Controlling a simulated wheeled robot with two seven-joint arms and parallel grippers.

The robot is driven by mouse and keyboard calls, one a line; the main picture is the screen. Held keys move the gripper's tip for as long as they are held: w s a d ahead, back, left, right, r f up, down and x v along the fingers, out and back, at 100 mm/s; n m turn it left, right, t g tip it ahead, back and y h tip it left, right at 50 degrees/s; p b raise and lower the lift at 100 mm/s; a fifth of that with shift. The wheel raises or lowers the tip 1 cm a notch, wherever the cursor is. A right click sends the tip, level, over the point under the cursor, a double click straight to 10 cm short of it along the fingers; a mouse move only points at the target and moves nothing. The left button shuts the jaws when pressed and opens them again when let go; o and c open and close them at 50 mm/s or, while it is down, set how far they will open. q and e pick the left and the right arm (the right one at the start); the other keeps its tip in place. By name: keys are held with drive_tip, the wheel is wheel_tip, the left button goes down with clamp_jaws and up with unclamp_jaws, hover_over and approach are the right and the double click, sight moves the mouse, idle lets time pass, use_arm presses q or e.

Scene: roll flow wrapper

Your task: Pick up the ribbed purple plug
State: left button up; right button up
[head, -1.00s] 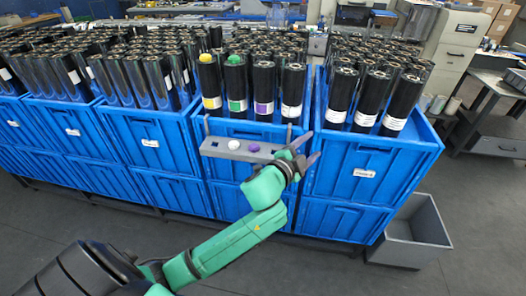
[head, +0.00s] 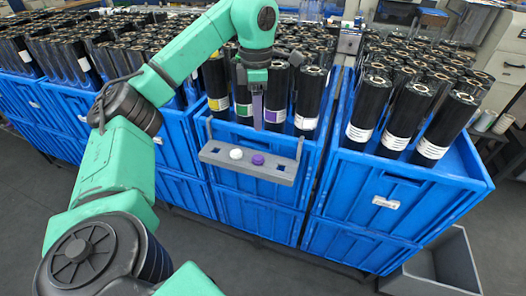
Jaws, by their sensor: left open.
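The purple plug (head: 257,159) sits in the grey holder (head: 283,168) that hangs on the front of a blue crate. It is small, and its ribs are too small to make out. A white plug (head: 236,153) sits just to its left in the same holder. My left gripper (head: 258,122) points down, above and behind the purple plug in the picture, apart from it. It is open, with nothing seen between its fingers; the fingers overlap edge-on. My right gripper is out of view.
More filled crates stand on both sides. A grey bin (head: 440,268) is on the floor at right.

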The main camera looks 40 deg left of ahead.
use_arm(q)
drive_tip(key=b, duration=0.2)
hover_over(259, 158)
wheel_tip(259, 158, down, 5)
wheel_tip(259, 158, down, 8)
drive_tip(key=shift+a+f+p, duration=0.1)
drive_tip(key=shift+p, duration=0.7)
drive_tip(key=shift+f, duration=0.35)
clamp_jaws()
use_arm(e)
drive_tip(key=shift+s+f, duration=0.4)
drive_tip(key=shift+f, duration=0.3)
